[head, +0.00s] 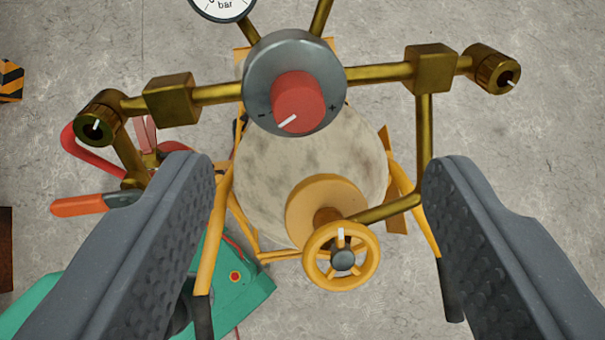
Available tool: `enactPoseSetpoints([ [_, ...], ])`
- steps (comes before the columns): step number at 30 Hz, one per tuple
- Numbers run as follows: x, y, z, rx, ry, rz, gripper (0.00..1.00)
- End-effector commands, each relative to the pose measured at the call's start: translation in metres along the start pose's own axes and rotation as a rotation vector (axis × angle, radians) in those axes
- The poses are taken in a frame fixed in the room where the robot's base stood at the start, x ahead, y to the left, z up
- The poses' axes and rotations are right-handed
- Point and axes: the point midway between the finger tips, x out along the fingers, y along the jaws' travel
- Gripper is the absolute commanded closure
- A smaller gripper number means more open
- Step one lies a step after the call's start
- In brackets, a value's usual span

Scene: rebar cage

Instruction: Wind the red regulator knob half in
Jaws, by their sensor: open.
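The red regulator knob (298,101) sits on the round grey regulator body (293,65), above the middle of the head view. It has a white pointer line aimed to the lower left, and the body carries a minus mark at left and a plus mark at right. My gripper (320,170) is open, one finger on each side of the lower view, with nothing between the pads touching them. The knob lies ahead, beyond the fingertips and slightly left of the middle of the gap.
A yellow handwheel (342,256) stands below the knob, between the fingers. Brass pipes (217,93) run to valves at both sides. A pressure gauge (222,5) is cut off at the top. An orange-handled lever (80,205) and green machine (235,280) are lower left. Concrete floor (530,150) shows at right.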

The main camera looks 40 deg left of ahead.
Motion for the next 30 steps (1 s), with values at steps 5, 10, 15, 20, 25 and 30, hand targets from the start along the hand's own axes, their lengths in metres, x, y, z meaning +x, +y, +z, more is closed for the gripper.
enactPoseSetpoints([
  [5, 0.009, 0.01, 0.024, -0.067, -0.01, -0.119, 0.41],
  [10, 0.015, 0.011, 0.032, -0.089, -0.01, -0.152, 0.41],
  [15, 0.03, 0.007, 0.032, -0.09, -0.012, -0.156, 0.41],
  [20, 0.055, 0.003, 0.032, -0.09, -0.013, -0.157, 0.41],
  [25, 0.084, -0.002, 0.032, -0.09, -0.013, -0.156, 0.41],
  [30, 0.113, -0.005, 0.033, -0.09, -0.011, -0.153, 0.41],
])
